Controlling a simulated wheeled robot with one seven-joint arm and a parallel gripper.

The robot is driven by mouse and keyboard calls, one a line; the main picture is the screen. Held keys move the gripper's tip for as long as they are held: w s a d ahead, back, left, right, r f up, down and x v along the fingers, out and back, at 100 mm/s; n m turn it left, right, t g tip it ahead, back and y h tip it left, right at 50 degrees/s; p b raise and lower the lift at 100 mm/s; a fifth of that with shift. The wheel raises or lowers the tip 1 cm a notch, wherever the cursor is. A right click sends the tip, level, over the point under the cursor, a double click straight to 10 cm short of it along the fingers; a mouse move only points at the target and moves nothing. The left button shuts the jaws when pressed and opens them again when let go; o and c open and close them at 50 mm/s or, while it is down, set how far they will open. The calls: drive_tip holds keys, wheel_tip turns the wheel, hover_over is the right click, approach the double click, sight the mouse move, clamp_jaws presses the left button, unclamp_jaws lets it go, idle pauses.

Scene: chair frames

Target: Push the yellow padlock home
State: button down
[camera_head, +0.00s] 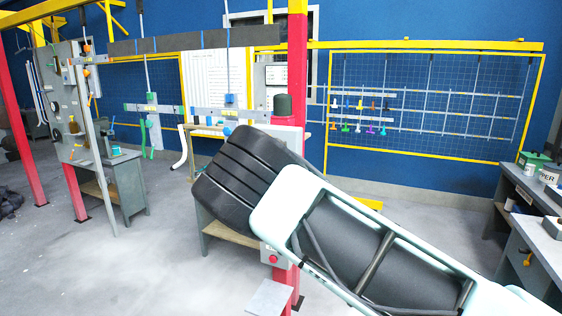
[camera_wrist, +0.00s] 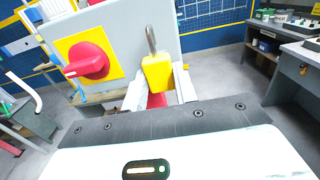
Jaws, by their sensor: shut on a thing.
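The yellow padlock (camera_wrist: 158,72) is in the middle of the wrist view, with its grey metal shackle (camera_wrist: 151,40) rising from the top. My gripper (camera_wrist: 160,88) is shut on the padlock's body, with pale fingers at its left and right. The padlock is in front of the right part of a grey panel (camera_wrist: 128,35). A red rotary handle (camera_wrist: 88,60) on a yellow plate (camera_wrist: 112,47) is to its left. I cannot tell whether the shackle passes through anything or how deep it sits. In the head view my arm hides the padlock and gripper.
In the head view a red post (camera_head: 297,60) stands close behind my arm. A grey workbench (camera_head: 535,215) is at the right, also seen in the wrist view (camera_wrist: 300,55). A board with hanging coloured tags (camera_head: 360,103) is on the back wall.

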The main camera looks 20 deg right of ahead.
drive_tip(key=shift+f+b, duration=1.1)
drive_tip(key=shift+f, duration=0.4)
drive_tip(key=c, duration=1)
unclamp_jaws()
drive_tip(key=shift+a, duration=0.1)
drive_tip(key=shift+c, duration=0.5)
drive_tip(key=v, duration=0.9)
